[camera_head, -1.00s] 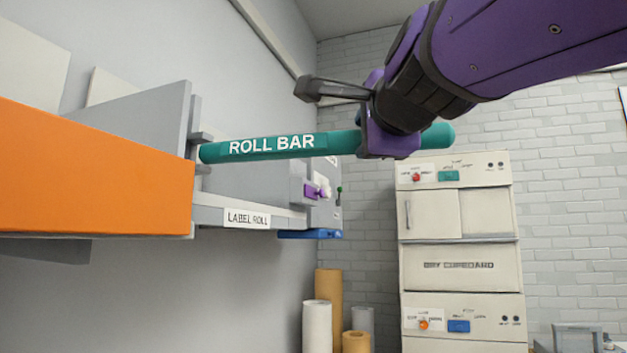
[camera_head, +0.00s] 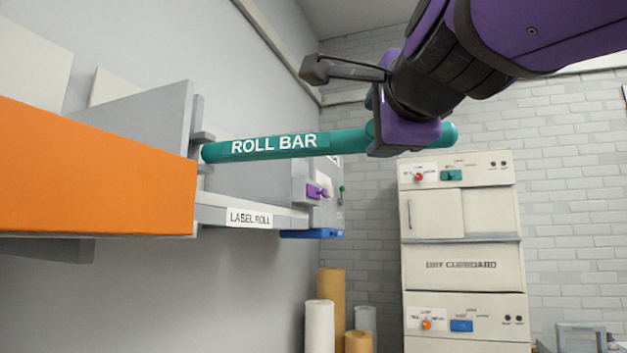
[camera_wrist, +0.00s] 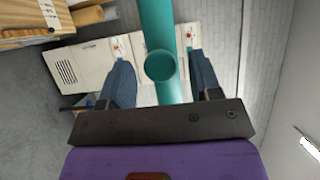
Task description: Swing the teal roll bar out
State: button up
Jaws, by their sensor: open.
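The teal roll bar (camera_head: 290,145), lettered ROLL BAR, sticks out roughly level from the grey rack on the left. My gripper (camera_head: 403,135) is at the bar's right part, with a short stub of the bar showing past it. In the wrist view, the bar (camera_wrist: 158,25) passes between the two blue-grey fingers of my open gripper (camera_wrist: 160,65). Gaps show on both sides of the bar, and its round knob-like end faces the camera. In the head view the fingers are mostly hidden behind the purple wrist.
An orange panel (camera_head: 90,180) fills the near left. A shelf labelled LABEL ROLL (camera_head: 249,218) runs below the bar, with a purple knob (camera_head: 317,191) and a blue piece (camera_head: 311,234). A cream dry cupboard (camera_head: 461,265) and several upright rolls (camera_head: 319,325) stand behind.

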jog(key=s, duration=0.7)
jog(key=shift+d, duration=0.4)
jog(key=shift+f, duration=0.1)
jog(key=d+f+n+g, duration=0.4)
jog(key=d+f+n, duration=0.1)
jog(key=f, duration=0.7)
jog(key=s+d+f+n+g+h, duration=0.1)
jog(key=d+f+n+g, duration=0.3)
jog(key=f, duration=0.8)
jog(key=s+d+f+n+g, duration=0.1)
jog(key=d+f+n+g, duration=0.3)
jog(key=d+f+n, duration=0.3)
jog(key=d+f, duration=0.3)
jog(key=f, duration=0.2)
jog(key=shift+s+d+n+g+h, duration=0.2)
jog(key=shift+d+n+g+h, duration=0.05)
jog(key=shift+n+g+h, duration=0.15)
jog(key=shift+f, duration=0.1)
